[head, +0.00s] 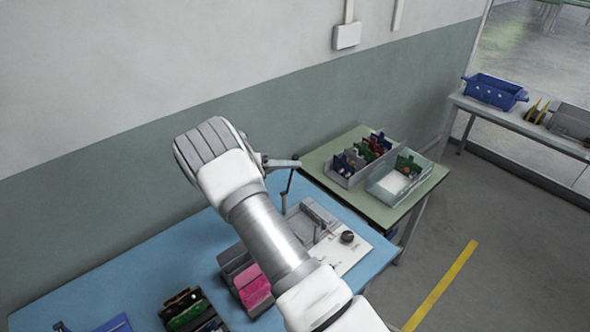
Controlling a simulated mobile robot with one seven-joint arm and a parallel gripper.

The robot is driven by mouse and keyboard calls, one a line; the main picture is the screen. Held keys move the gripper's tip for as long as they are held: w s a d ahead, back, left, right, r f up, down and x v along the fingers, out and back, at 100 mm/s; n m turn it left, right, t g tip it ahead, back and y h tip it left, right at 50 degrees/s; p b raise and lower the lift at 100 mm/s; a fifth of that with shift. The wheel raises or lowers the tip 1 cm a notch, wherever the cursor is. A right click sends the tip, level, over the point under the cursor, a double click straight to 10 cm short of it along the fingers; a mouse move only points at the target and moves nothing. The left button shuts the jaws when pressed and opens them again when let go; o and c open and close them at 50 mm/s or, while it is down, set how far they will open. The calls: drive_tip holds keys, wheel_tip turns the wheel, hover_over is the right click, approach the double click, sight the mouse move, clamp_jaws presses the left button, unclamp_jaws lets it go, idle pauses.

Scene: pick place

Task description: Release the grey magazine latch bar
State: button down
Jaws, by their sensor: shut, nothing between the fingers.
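A grey slotted magazine (229,268) with pink boards (253,287) in it stands on the blue table, partly hidden behind my arm. To its right is a pale fixture plate (345,258) with a black knob (347,237) and grey block-like parts (314,217) at its back. I cannot tell which grey part is the latch bar, or whether it is latched. My arm crosses the middle of the view, over the blue table. My gripper does not show; the arm's upper end hides whatever is beyond it.
A thin grey jointed arm on a dark post (287,184) rises behind the fixture. A box of green boards (187,311) is at the blue table's (150,268) front. A green table (325,176) at right holds bins (399,180) of parts.

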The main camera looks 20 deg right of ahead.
drive_tip(key=w+a+r+n+b, duration=0.1)
drive_tip(key=w+a+b, duration=0.2)
drive_tip(key=w, duration=0.6)
drive_tip(key=shift+a+b, duration=0.2)
drive_tip(key=shift+b, duration=1.05)
drive_tip(key=shift+w+r, duration=0.1)
drive_tip(key=s+d+r, duration=0.7)
drive_tip(key=d+r, duration=0.2)
drive_tip(key=r, duration=0.2)
drive_tip(key=shift+d+b, duration=0.15)
drive_tip(key=shift+b, duration=0.3)
drive_tip(key=shift+s+g, duration=0.15)
drive_tip(key=shift+g, duration=0.15)
